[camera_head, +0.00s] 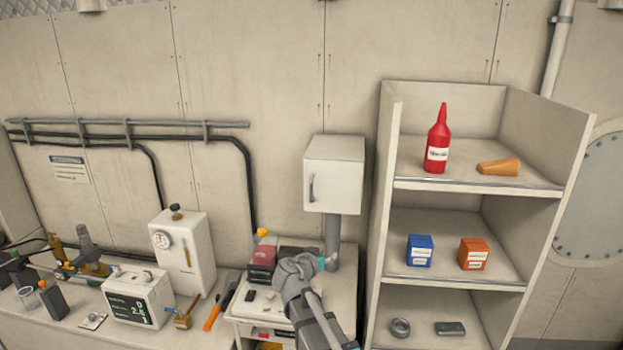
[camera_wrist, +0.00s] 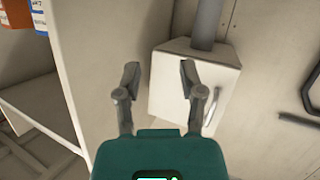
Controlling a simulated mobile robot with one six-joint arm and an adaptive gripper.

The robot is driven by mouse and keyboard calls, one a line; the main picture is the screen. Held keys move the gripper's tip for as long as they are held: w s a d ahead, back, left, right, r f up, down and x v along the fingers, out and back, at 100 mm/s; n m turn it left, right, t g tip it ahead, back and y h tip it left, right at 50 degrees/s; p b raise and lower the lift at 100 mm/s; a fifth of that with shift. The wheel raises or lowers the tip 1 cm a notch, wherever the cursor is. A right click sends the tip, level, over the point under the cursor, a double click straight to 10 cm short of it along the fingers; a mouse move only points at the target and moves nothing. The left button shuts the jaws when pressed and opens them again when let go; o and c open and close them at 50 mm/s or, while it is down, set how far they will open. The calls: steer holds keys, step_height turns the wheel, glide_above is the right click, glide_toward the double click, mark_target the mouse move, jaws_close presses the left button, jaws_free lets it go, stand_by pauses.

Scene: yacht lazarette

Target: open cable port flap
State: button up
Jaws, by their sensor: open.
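No part is marked as a cable port flap. The closest match is the door of a small white wall box (camera_head: 333,176), which looks shut and has a dark upright handle (camera_head: 311,188) at its left edge. The wrist view shows the box (camera_wrist: 212,76) upside down, with its handle (camera_wrist: 214,106) on the right. My gripper (camera_wrist: 160,76) is open and empty, its fingertips in front of the box in that view and apart from the handle. In the head view my arm is below the box, and the fingertips cannot be made out.
A tall open shelf (camera_head: 480,188) stands close to the right of the box, holding a red bottle (camera_head: 437,146) and small boxes. A grey post (camera_head: 332,240) runs below the box. A cluttered bench (camera_head: 210,335) is at left. A round bolted panel (camera_head: 592,195) is at far right.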

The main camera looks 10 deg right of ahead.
mark_target(311, 193)
steer(key=w+a+r+t+p, duration=0.2)
steer(key=a+r, duration=0.2)
steer(key=r, duration=0.2)
steer(key=w+a+r+t+y+p, duration=0.1)
steer(key=w+a+r+t+p, duration=0.1)
steer(key=r, duration=0.4)
steer(key=shift+w+a+r+n+t+p, duration=0.15)
steer(key=shift+w+a+n+t+p, duration=0.35)
steer(key=shift+a, duration=0.7)
steer(key=x, duration=1.3)
steer(key=shift+w+d, duration=0.2)
steer(key=shift+w, duration=0.05)
jaws_close()
